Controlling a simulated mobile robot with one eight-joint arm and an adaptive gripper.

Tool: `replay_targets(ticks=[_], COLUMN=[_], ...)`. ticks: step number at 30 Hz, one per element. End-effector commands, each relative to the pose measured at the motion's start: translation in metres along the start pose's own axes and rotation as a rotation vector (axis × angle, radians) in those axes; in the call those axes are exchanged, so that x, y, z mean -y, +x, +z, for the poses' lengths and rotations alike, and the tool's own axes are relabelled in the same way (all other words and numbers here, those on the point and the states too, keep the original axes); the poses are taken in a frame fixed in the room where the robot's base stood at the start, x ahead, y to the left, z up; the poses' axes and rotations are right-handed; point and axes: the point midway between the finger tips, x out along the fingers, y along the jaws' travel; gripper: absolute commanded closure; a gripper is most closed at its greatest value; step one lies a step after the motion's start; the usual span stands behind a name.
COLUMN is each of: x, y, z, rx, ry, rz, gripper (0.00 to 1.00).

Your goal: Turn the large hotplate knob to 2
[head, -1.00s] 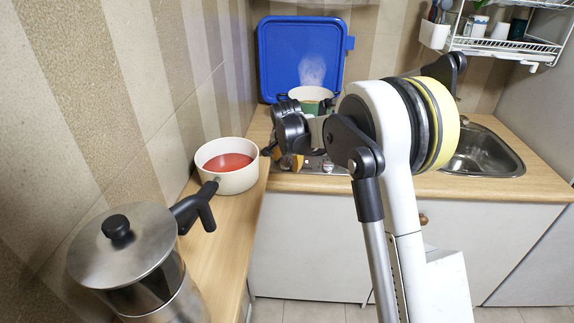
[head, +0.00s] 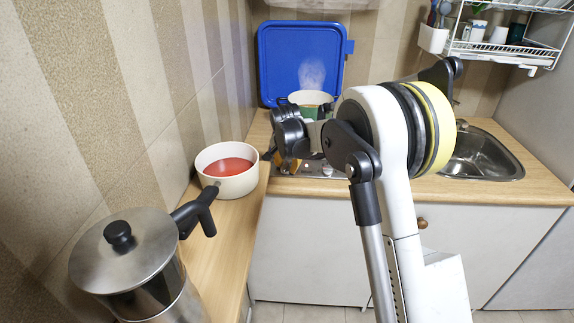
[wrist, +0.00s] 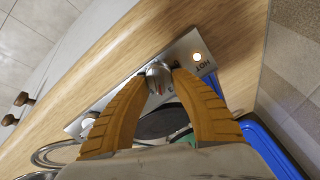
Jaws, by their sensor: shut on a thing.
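In the wrist view a silver knob (wrist: 158,79) with a red mark sits on the steel hob panel (wrist: 190,45). My gripper (wrist: 159,74) has its two orange fingers closed on the knob, one on each side. Part of a digit shows on the panel beside the knob, too small to read surely. A dark hotplate (wrist: 165,124) shows between the fingers. In the head view my gripper (head: 289,164) is at the front of the hob, mostly behind my own wrist, and the knob is hidden there.
A lit lamp (wrist: 197,57) marked HOT is near the knob. A sink (head: 484,157) is right.

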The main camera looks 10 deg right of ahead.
Motion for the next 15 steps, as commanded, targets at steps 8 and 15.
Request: replay_targets(ticks=[8,15], x=[0.0016,0.0033], y=[-0.0009,-0.0007], z=[0.0003,0.0010], rx=[0.001,0.002], ry=[-0.205,-0.432], rz=[0.015,0.028], gripper=[1.00,1.00])
